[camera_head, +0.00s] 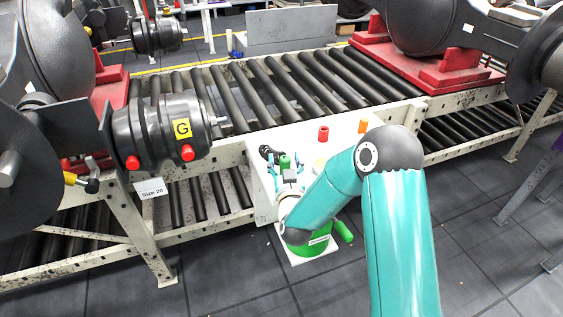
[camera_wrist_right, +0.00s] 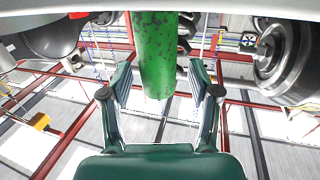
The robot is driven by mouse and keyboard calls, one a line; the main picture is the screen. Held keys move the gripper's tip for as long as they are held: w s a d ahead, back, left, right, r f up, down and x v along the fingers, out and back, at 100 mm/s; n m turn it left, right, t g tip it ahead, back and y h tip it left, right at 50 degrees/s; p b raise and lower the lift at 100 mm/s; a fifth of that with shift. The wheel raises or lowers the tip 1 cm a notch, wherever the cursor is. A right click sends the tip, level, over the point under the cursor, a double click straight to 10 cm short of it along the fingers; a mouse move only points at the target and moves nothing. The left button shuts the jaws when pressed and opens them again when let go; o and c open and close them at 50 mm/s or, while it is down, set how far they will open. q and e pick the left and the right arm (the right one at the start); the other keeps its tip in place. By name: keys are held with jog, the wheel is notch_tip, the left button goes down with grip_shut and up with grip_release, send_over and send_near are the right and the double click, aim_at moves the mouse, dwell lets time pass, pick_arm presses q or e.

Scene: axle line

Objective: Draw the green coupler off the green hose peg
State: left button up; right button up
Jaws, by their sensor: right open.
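The green coupler (camera_head: 285,161) shows at the white panel in the head view, close to my right gripper (camera_head: 284,174). In the right wrist view it is most likely the speckled green cylinder (camera_wrist_right: 158,55), hanging from the top between the two spread fingers of my right gripper (camera_wrist_right: 160,92). The fingers are open, with a gap on both sides of the cylinder. I cannot make out the green hose peg apart from the coupler. My left gripper is not in view.
A red piece (camera_head: 323,133) and an orange piece (camera_head: 362,127) stand on the white panel (camera_head: 262,190). Another green cylinder (camera_head: 343,231) is lower, by my forearm. The roller conveyor (camera_head: 290,85) runs behind. A dark cylinder unit marked G (camera_head: 160,130) is at left.

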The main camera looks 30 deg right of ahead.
aim_at(285, 157)
jog(key=shift+w, duration=0.15)
grip_shut()
jog(key=shift+r, duration=0.1)
dwell(0.3)
notch_tip(285, 157, up, 20)
jog(key=p, duration=0.1)
dwell(0.5)
jog(key=shift+d, duration=0.1)
dwell(0.6)
